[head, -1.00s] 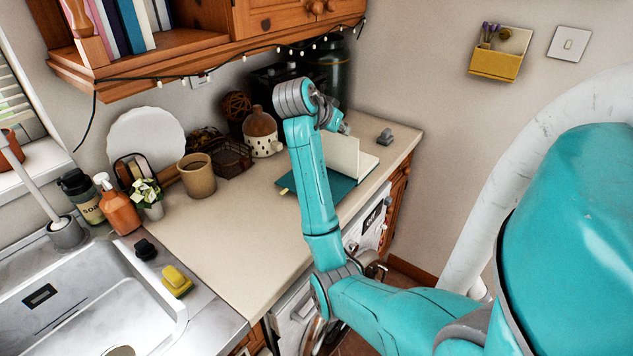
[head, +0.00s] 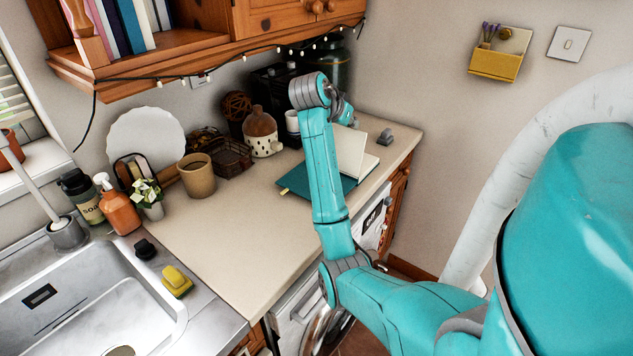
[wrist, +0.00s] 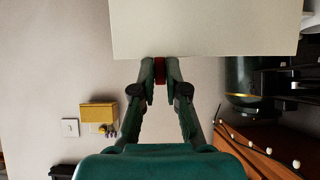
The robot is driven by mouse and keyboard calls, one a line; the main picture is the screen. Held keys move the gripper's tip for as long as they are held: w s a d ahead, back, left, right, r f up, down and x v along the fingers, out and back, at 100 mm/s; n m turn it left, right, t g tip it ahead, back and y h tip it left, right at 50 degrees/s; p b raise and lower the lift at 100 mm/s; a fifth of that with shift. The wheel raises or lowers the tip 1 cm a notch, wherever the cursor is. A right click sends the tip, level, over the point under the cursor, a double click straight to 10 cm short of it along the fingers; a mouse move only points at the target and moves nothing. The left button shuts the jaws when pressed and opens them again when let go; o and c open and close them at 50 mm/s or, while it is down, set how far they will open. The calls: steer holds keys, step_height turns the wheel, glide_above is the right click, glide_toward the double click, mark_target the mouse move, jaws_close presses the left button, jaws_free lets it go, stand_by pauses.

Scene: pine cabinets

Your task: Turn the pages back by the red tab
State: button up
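An open book lies on the counter, with its teal cover (head: 304,184) showing on the left and cream pages lying flat on the right. A block of pages (head: 350,152) stands up from it. These raised pages (wrist: 205,28) fill the top of the wrist view. The red tab (wrist: 160,70) sits at their edge, between the two fingertips of my gripper (wrist: 160,68), which is shut on it. In the head view my gripper (head: 346,112) is at the top of the raised pages. The arm hides part of the book, and the red tab is not visible there.
A small grey object (head: 386,137) stands on the counter right of the book. A jug (head: 262,132), a white cup (head: 292,121) and a basket (head: 233,158) stand behind. The counter's front left (head: 225,235) is clear. A cabinet (head: 285,20) hangs above.

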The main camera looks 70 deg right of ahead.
steer(key=shift+d, duration=0.2)
steer(key=d, duration=0.1)
steer(key=d+f, duration=0.1)
steer(key=s+d, duration=0.1)
steer(key=d, duration=0.1)
steer(key=shift+d+f, duration=0.1)
steer(key=shift+f, duration=0.2)
stand_by(0.4)
steer(key=o, duration=1)
step_height(320, 180, up, 8)
stand_by(0.7)
